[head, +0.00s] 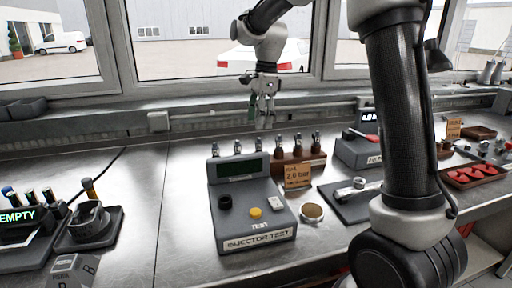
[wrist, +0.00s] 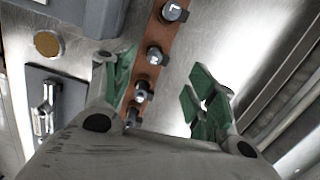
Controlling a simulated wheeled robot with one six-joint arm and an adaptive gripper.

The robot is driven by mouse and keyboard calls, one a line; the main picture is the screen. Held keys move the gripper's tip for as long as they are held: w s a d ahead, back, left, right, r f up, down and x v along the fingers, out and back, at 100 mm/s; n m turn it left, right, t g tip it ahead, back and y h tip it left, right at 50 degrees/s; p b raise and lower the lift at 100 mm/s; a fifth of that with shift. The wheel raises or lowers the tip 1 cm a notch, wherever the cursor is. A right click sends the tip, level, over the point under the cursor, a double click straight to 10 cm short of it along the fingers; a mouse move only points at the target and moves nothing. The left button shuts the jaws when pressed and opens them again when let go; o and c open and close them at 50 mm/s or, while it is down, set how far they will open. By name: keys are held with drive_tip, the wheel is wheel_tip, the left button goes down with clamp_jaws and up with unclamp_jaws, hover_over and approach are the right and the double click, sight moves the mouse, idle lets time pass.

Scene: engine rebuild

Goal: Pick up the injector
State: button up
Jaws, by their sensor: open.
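Several dark, metal-topped injectors stand upright in a brown wooden rack (head: 319,161) behind the tester, one of them the right-hand injector (head: 315,139). In the wrist view the rack (wrist: 163,35) runs between my fingers, with one injector (wrist: 154,55) showing between the tips and others above and below it. My gripper (head: 264,121) is open and empty, pointing down above the rack area. Its green-padded fingers also show in the wrist view (wrist: 163,66). Several similar tops stick up along the back of the grey injector tester (head: 252,208). No contact with an injector is visible.
A cardboard note (head: 298,176) stands before the rack. A round tan-topped item (head: 312,212) and a dark mat (head: 350,208) with a metal part lie to the right. A black holder (head: 92,226) stands left.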

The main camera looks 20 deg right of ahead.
sight(258, 140)
drive_tip(key=shift+f+m, duration=0.2)
drive_tip(key=shift+m, duration=0.3)
drive_tip(key=f, duration=0.7)
drive_tip(key=shift+a+f, duration=0.25)
drive_tip(key=shift+c, duration=0.5)
drive_tip(key=c, duration=1)
